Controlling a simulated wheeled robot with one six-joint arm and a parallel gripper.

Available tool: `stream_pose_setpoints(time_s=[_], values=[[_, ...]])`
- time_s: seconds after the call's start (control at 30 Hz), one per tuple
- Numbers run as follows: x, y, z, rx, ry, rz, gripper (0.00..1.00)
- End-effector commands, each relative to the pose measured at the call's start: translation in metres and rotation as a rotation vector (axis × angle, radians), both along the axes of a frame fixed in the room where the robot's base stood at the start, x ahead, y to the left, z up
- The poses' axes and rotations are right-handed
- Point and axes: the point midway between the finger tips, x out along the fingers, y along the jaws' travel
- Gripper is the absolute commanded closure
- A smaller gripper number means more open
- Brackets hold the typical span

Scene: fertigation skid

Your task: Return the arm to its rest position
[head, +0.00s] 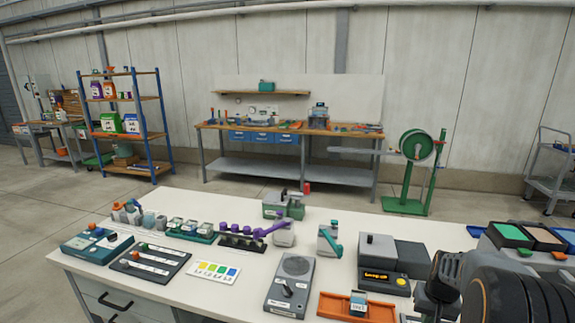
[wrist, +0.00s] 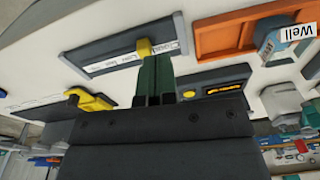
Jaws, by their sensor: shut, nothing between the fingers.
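My gripper (wrist: 156,80) shows in the wrist view as two dark green fingers, shut together with nothing between them. The fingertips end just below a yellow knob (wrist: 144,47) in the picture; I cannot tell how far apart they are in depth. My folded dark arm (head: 500,290) fills the lower right corner of the head view, at the right end of the white table (head: 225,208). My fingers cannot be made out in the head view.
An orange tray (head: 332,307) holds a small labelled bottle (head: 358,302). Near my arm stand a grey device with a lit display (head: 383,279) and a rack of coloured bins (head: 511,235). Several fixtures line the table's left.

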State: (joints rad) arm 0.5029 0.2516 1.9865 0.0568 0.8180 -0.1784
Motion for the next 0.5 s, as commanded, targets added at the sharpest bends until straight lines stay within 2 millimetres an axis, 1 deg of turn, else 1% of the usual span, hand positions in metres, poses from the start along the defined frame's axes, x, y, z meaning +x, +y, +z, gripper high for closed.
stream_pose_setpoints(time_s=[0.03, 0.27, 0.37, 0.5], values=[[-0.006, 0.010, 0.006, 0.001, 0.005, 0.003, 1.00], [-0.038, 0.059, 0.033, -0.002, 0.013, 0.026, 1.00], [-0.054, 0.085, 0.047, -0.010, 0.004, 0.055, 1.00], [-0.084, 0.126, 0.071, -0.027, -0.030, 0.125, 1.00]])
